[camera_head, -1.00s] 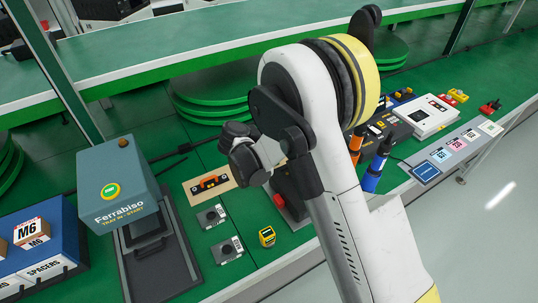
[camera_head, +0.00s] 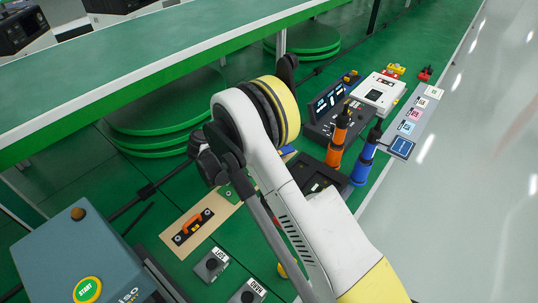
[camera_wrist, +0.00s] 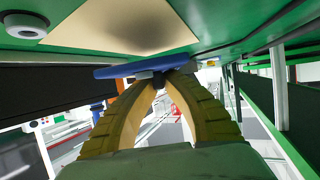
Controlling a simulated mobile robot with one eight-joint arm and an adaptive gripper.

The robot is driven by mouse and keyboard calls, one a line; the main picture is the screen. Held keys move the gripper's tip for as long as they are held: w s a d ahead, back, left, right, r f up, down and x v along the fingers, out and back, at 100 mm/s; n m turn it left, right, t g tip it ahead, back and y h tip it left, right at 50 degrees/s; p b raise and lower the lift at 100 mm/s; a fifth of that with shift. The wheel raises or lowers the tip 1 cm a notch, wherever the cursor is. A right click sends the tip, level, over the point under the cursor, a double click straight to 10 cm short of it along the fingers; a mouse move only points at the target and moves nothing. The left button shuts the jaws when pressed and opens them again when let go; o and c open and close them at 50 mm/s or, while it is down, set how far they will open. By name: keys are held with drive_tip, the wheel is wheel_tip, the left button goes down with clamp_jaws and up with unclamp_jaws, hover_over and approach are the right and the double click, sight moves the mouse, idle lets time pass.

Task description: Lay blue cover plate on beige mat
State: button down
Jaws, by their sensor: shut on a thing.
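My gripper (camera_wrist: 166,76) is shut on the blue cover plate (camera_wrist: 120,71), which shows as a thin blue slab across the fingertips in the wrist view. The beige mat (camera_wrist: 110,28) shows beside the plate there, at the top. I cannot tell whether plate and mat touch. In the head view the mat (camera_head: 228,203) lies on the green bench, left of my arm. A dark piece with an orange handle (camera_head: 193,225) lies on its left part. My arm hides my gripper in the head view.
Grey blocks (camera_head: 211,264) stand in front of the mat. A grey-blue box with a green START button (camera_head: 88,290) is at lower left. Orange (camera_head: 338,138) and blue (camera_head: 365,160) tools stand right of my arm. Stacked green discs (camera_head: 165,125) are behind.

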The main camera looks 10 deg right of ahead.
wheel_tip(320, 180, down, 3)
drive_tip(key=shift+f+b, duration=0.1)
drive_tip(key=shift+b, duration=0.45)
drive_tip(key=c, duration=1.6)
unclamp_jaws()
